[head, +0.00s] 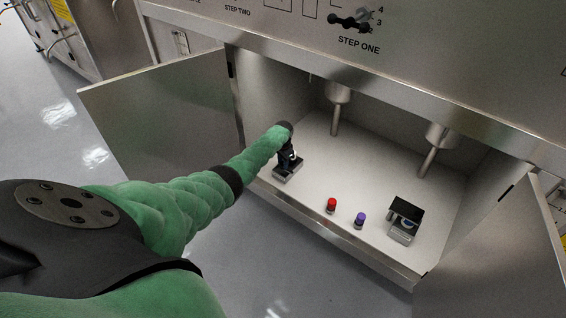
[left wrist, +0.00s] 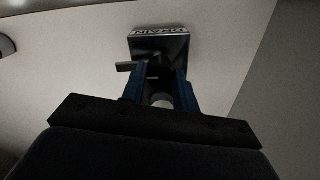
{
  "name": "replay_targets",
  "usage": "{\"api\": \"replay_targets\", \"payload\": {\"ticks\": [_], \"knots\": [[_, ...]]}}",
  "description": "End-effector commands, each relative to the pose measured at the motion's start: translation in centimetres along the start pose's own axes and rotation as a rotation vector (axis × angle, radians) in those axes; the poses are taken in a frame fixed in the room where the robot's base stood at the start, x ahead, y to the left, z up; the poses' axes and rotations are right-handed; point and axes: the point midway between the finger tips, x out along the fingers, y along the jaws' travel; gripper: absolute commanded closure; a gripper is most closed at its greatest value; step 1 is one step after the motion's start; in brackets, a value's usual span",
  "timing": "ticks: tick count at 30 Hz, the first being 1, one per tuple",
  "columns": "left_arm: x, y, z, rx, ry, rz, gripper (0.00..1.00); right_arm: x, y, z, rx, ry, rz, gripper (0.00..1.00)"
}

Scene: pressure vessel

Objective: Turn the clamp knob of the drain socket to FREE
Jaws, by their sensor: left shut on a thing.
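The drain socket (head: 287,173) stands on the cabinet floor at the left, a small block with a steel base. In the left wrist view its dark top and "DRAIN" label (left wrist: 160,31) show at the upper middle. My left gripper (head: 291,158) is at this socket; in the left wrist view its blue fingers (left wrist: 157,84) are shut on the dark clamp knob (left wrist: 160,72) in front of the label. A short black bar (left wrist: 126,66) sticks out to the left. The knob is mostly hidden by the fingers, and its FREE marking cannot be read. My right gripper is out of view.
A red-capped piece (head: 331,205), a purple-capped piece (head: 360,220) and a second, black-topped socket (head: 404,222) stand on the cabinet floor. Two steel pipes (head: 335,118) (head: 428,160) hang above. The cabinet doors (head: 165,110) (head: 500,265) stand open on both sides.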

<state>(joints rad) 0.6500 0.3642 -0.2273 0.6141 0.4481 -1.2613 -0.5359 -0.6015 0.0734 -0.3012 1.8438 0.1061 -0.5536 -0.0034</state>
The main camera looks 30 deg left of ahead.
Motion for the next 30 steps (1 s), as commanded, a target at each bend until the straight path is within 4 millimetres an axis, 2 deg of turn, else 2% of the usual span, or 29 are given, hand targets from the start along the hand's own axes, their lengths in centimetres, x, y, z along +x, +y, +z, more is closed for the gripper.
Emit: {"api": "replay_targets", "payload": {"ticks": [6,7,10,20,23,30], "knots": [[0.0,0.0,0.0,0.000,0.000,0.000,0.93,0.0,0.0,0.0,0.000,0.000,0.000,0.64],[0.0,0.0,0.0,0.000,0.000,0.000,0.68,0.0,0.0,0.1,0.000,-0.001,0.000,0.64],[0.0,0.0,0.0,0.000,0.000,0.000,0.49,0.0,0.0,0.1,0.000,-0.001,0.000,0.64],[-0.3,0.0,0.0,-0.001,0.001,-0.001,0.48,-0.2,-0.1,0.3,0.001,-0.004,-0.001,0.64],[-1.1,-0.1,0.0,-0.001,0.002,-0.001,0.48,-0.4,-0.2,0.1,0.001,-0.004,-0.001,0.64],[-4.8,-0.1,0.0,0.000,0.002,-0.001,0.48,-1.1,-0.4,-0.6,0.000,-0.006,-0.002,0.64]]}}
